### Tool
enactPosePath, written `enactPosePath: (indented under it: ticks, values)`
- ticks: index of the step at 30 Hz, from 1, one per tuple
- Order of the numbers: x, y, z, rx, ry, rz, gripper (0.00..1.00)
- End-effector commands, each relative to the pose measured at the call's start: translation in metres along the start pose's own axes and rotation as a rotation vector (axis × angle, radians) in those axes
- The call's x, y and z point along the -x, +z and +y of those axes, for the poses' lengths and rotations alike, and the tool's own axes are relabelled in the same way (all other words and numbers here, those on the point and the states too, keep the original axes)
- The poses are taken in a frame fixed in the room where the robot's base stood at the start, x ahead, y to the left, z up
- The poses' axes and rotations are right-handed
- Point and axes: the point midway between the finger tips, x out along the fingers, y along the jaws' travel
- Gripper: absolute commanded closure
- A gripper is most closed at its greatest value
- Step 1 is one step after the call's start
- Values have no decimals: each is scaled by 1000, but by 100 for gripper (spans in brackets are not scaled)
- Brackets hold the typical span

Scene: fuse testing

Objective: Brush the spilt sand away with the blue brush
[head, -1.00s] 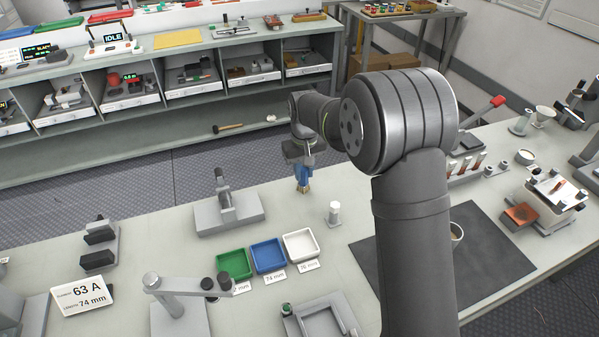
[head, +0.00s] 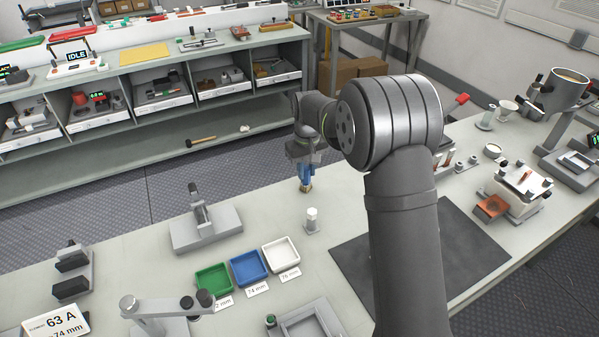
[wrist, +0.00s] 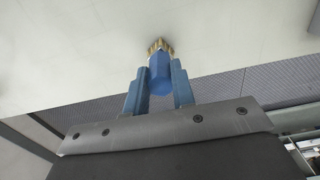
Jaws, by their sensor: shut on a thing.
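My gripper (head: 305,167) is shut on the blue brush, over the far edge of the bench. In the wrist view the brush (wrist: 160,73) sits between the two blue fingers of my gripper (wrist: 159,92). Its tan bristles (wrist: 160,45) point away from the jaws, toward the pale bench top. In the head view the bristles (head: 307,187) point down, close to the bench. I cannot tell whether they touch it. No sand can be made out in either view; the arm hides part of the bench.
A white-topped post (head: 312,220) stands just in front of the brush. A grey fixture (head: 206,232) is to the left. Green (head: 213,281), blue (head: 249,268) and white (head: 281,255) trays lie nearer.

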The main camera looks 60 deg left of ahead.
Motion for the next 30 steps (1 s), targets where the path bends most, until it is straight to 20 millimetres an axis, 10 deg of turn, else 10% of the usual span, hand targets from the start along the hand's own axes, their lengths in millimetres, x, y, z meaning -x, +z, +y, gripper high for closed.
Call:
enactPosePath:
  ticks: [30]
  values:
    - [77, 0, -1, 1, 0, 2, 100]
